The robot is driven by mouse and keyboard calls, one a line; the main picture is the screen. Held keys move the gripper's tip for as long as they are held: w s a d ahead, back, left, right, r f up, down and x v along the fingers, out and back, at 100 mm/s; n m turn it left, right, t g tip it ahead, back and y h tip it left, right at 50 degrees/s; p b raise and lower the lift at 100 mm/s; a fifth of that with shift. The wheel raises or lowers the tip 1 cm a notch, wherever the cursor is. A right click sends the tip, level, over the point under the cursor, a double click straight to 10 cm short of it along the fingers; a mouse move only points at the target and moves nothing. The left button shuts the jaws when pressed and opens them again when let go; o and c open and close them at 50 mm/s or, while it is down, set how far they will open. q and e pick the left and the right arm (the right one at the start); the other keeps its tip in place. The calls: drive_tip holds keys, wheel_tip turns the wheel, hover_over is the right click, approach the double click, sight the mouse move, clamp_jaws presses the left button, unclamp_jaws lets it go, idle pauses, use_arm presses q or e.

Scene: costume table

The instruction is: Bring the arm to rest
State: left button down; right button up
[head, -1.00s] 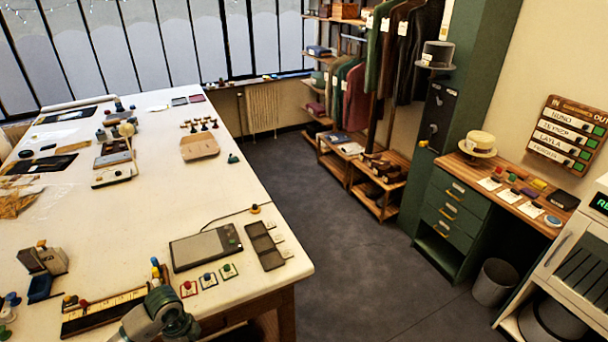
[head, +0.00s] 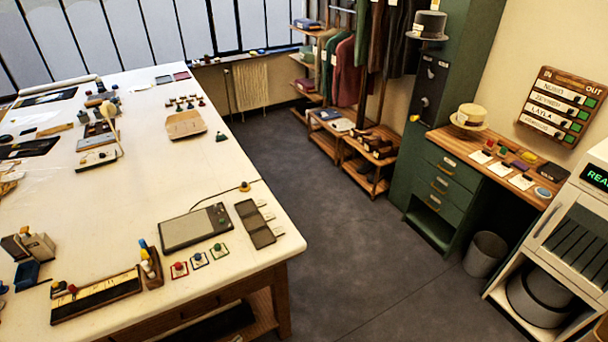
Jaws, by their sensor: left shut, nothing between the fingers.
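Neither of my grippers shows in the head view now, and no part of my arms can be made out. The long white work table (head: 215,285) fills the left side, and its front right part is unobstructed by an arm. On it lie a grey flat device (head: 190,228), a dark tray strip (head: 255,223), and small cards with red, blue and green knobs (head: 198,260). A ruler board (head: 97,295) lies at the near edge, next to a wooden holder (head: 152,270) with coloured pieces.
The dark floor (head: 345,270) is clear between the table and the green cabinet (head: 440,190). A grey bin (head: 485,254) stands by the cabinet, beside a white appliance (head: 575,235). A clothes rack with shelves (head: 370,165) stands at the back.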

use_arm(q)
drive_tip(key=s+a+f+n+g+y, duration=0.2)
drive_tip(key=s+f+y, duration=0.1)
drive_tip(key=s+f, duration=0.65)
drive_tip(key=s+a+f+n+g+y, duration=0.2)
drive_tip(key=s+f+g+y, duration=0.1)
drive_tip(key=s+f, duration=0.65)
drive_tip(key=s+d+f+g, duration=0.1)
drive_tip(key=s+f+g, duration=0.1)
drive_tip(key=s, duration=0.6)
drive_tip(key=s+d+f+g, duration=0.1)
drive_tip(key=s+f+g, duration=0.1)
drive_tip(key=s, duration=0.6)
drive_tip(key=s+d+f+n+g+y, duration=0.1)
drive_tip(key=s+f, duration=0.3)
drive_tip(key=s, duration=0.4)
drive_tip(key=shift+d+f+g+b, duration=0.25)
drive_tip(key=shift+d+g+b, duration=0.15)
drive_tip(key=shift+g, duration=0.3)
drive_tip(key=shift+w, duration=0.15)
